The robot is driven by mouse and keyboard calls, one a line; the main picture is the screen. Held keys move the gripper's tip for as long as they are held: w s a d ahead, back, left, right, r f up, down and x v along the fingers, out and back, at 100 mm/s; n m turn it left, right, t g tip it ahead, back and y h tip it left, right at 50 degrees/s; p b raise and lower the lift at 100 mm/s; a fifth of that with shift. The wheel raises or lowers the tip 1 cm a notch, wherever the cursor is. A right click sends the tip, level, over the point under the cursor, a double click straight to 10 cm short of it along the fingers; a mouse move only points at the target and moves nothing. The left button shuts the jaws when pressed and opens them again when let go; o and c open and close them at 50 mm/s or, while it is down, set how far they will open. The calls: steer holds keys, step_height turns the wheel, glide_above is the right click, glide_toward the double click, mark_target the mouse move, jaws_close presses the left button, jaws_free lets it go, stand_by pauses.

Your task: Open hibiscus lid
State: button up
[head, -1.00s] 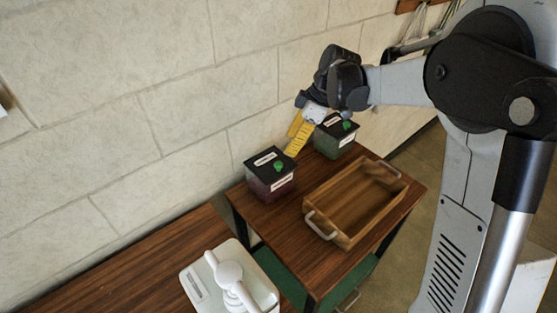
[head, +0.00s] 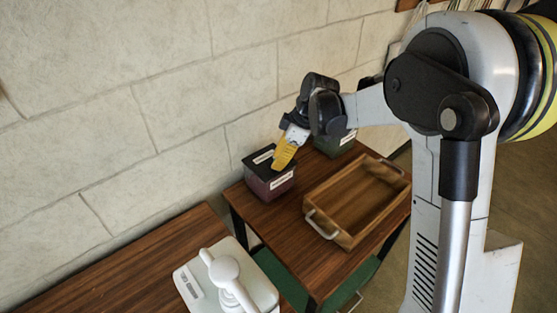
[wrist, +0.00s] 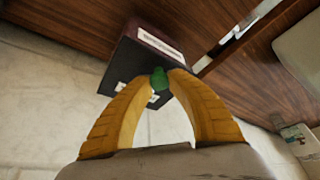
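A dark red bucket (head: 268,184) with a black lid (head: 257,161) stands on the wooden cart's near-left corner. Its white labels are too small to read, so the name hibiscus cannot be confirmed. In the wrist view the bucket (wrist: 150,42) shows with its black lid (wrist: 125,68) and a green knob (wrist: 158,79). My gripper (head: 277,169) reaches down onto the lid from above. In the wrist view its yellow fingertips (wrist: 161,74) close in on both sides of the knob. The lid sits on the bucket. In the head view the fingers hide the knob.
A green bucket (head: 325,148) stands behind my gripper, partly hidden. An empty wooden tray (head: 345,238) with handles lies on the cart, right of the red bucket. A white scale-like device (head: 262,287) stands on the counter at front left. The wall is close behind the buckets.

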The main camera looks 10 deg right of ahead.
mark_target(271, 162)
jaws_close()
steer(key=shift+w+a+r, duration=0.1)
steer(key=shift+r, duration=0.15)
steer(key=r+g+p, duration=0.1)
steer(key=w+r+h+p, duration=0.1)
steer(key=p, duration=0.1)
steer(key=shift+a+g+h, duration=0.3)
steer(key=shift+g, duration=0.1)
steer(key=shift+w+a+r+m+g+h+p, duration=0.2)
steer(key=shift+w+a+r+g+h+p, duration=0.25)
steer(key=shift+g+p, duration=0.3)
steer(key=shift+w+a+r+m+g+h+p, duration=0.2)
steer(key=shift+w+r+g+h+p, duration=0.2)
steer(key=shift+r+g+h+p, duration=0.25)
steer(key=o, duration=0.8)
jaws_free()
steer(key=shift+a+g, duration=0.1)
steer(key=shift+g, duration=0.2)
steer(key=shift+o, duration=0.2)
